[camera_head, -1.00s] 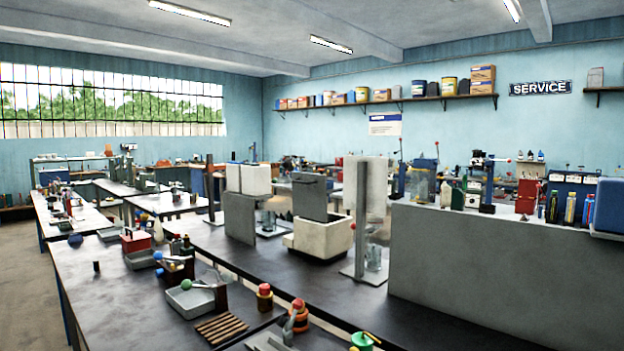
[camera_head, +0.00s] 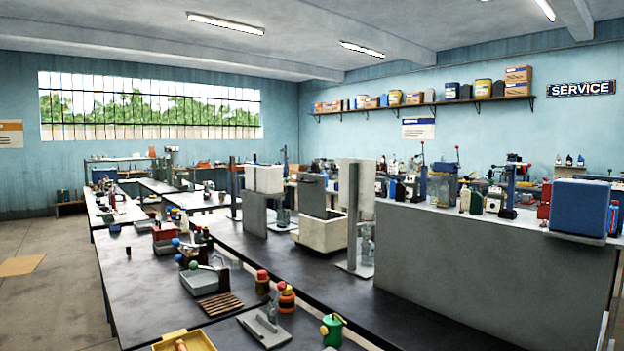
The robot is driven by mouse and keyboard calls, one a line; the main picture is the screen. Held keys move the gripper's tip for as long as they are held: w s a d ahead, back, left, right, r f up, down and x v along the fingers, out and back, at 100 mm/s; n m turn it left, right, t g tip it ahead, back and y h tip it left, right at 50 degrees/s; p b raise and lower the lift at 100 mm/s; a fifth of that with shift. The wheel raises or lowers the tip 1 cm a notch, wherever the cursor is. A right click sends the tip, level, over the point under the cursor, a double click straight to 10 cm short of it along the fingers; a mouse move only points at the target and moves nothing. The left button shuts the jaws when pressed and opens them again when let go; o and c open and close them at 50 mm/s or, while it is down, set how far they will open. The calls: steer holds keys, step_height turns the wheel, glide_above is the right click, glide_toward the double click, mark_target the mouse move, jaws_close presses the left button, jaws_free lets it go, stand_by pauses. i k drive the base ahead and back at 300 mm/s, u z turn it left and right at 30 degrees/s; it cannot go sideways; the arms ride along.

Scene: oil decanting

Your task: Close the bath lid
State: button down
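A cream-white bath (camera_head: 320,234) stands on the dark bench, right of the picture's middle. A grey lid panel (camera_head: 312,195) stands upright at its back, so the bath looks open. Its inside is mostly hidden from this angle. My gripper is not in view.
A grey block with a white box (camera_head: 264,179) stands left of the bath. A tall pale panel (camera_head: 357,205) and glassware (camera_head: 367,246) stand to its right. A long grey partition (camera_head: 490,270) fills the right. Open floor (camera_head: 50,300) lies at left.

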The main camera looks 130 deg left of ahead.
mark_target(311, 187)
steer(key=i, duration=1)
steer(key=z, duration=0.25)
steer(key=k, duration=0.2)
steer(key=u, duration=2.85)
steer(key=i, duration=0.65)
steer(key=z, duration=0.05)
